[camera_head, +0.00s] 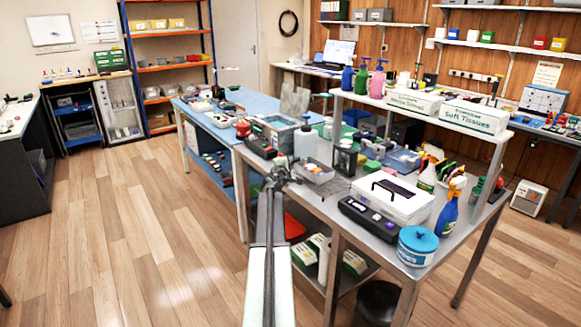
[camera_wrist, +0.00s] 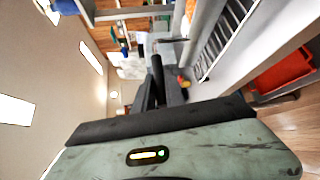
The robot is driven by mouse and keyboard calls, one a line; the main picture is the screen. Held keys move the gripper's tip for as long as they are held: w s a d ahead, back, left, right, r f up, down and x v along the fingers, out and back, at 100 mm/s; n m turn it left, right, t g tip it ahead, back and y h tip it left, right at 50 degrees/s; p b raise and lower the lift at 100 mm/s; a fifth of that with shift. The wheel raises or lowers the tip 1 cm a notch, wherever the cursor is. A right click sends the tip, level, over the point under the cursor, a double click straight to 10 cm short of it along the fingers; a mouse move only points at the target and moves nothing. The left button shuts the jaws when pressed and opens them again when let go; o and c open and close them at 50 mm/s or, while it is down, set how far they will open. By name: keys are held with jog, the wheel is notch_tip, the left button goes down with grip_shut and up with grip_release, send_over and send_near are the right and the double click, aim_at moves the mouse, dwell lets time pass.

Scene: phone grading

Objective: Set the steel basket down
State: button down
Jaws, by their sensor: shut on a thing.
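The steel basket (camera_head: 318,180) is a small grey open tray with a few small coloured items inside. In the head view it is at the near left edge of the steel-topped bench. My gripper (camera_head: 278,178) is at its left end, shut on it. I cannot tell whether its base touches the bench top or hangs just above it. In the wrist view my gripper (camera_wrist: 168,92) reaches away from the camera, and its hold is partly hidden by my own wrist.
The steel bench (camera_head: 310,203) is crowded: a white box (camera_head: 392,203), a black device (camera_head: 366,217), a blue tub (camera_head: 417,246) and spray bottles stand to the right. A clear bin (camera_head: 280,133) stands behind. A red bin (camera_head: 293,226) sits below. Floor is free at left.

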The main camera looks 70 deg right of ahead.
jog(key=shift+f, duration=0.2)
jog(key=c, duration=1.4)
grip_release()
jog(key=shift+r, duration=0.1)
jog(key=shift+r, duration=0.15)
jog(key=a, duration=0.4)
jog(key=a+r+p, duration=0.1)
jog(key=a, duration=0.3)
jog(key=s+a, duration=0.1)
jog(key=a, duration=0.3)
jog(key=shift+s+r, duration=0.1)
jog(key=shift+r, duration=0.1)
